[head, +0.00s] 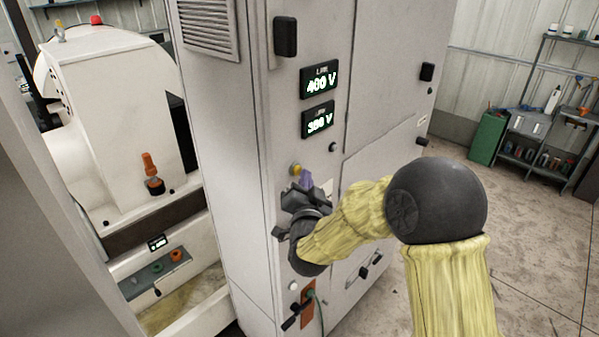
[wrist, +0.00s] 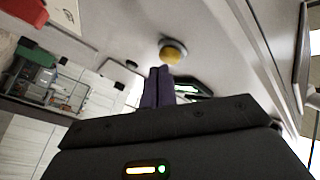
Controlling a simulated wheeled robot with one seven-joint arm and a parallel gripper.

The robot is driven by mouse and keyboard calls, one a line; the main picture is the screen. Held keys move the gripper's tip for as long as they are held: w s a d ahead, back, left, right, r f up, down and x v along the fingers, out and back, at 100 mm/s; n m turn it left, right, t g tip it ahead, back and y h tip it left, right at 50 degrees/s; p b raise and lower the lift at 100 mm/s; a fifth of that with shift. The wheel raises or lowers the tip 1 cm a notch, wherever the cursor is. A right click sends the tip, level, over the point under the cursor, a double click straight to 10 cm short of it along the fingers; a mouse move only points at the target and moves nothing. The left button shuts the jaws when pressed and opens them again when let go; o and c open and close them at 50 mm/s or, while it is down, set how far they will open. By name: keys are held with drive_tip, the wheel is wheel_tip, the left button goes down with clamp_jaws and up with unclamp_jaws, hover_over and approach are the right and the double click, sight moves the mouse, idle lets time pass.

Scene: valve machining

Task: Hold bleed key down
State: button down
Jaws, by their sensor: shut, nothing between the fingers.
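My gripper (head: 305,178) is at the cabinet face, slightly below and right of the button. Its purple fingers (wrist: 159,72) are shut together with nothing between them. The tips lie close to the button in the wrist view; I cannot tell whether they touch it. My gripper hides part of the panel below.
Two lit displays, reading about 400 V (head: 320,82) and 380 V (head: 318,120), are above the button. An orange plate (head: 308,297) with a black lever is low on the cabinet. A white machine (head: 110,120) stands left. Open floor (head: 470,230) lies right, before shelves (head: 545,135).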

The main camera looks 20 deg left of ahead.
drive_tip(key=shift+w+a, duration=0.15)
drive_tip(key=shift+a, duration=0.3)
idle(1.6)
drive_tip(key=shift+d+b, duration=0.1)
drive_tip(key=shift+b, duration=0.2)
idle(3.3)
drive_tip(key=shift+s+d+b, duration=0.4)
drive_tip(key=shift+d+b, duration=0.2)
drive_tip(key=shift+d, duration=0.2)
drive_tip(key=shift+s+d+b, duration=0.3)
drive_tip(key=shift+d+b, duration=0.15)
drive_tip(key=shift+d, duration=0.3)
drive_tip(key=shift+s+d+b, duration=0.35)
drive_tip(key=shift+d+b, duration=0.15)
drive_tip(key=shift+d, duration=0.3)
drive_tip(key=shift+s+d+b, duration=0.3)
drive_tip(key=shift+d+b, duration=0.15)
drive_tip(key=shift+d, duration=0.3)
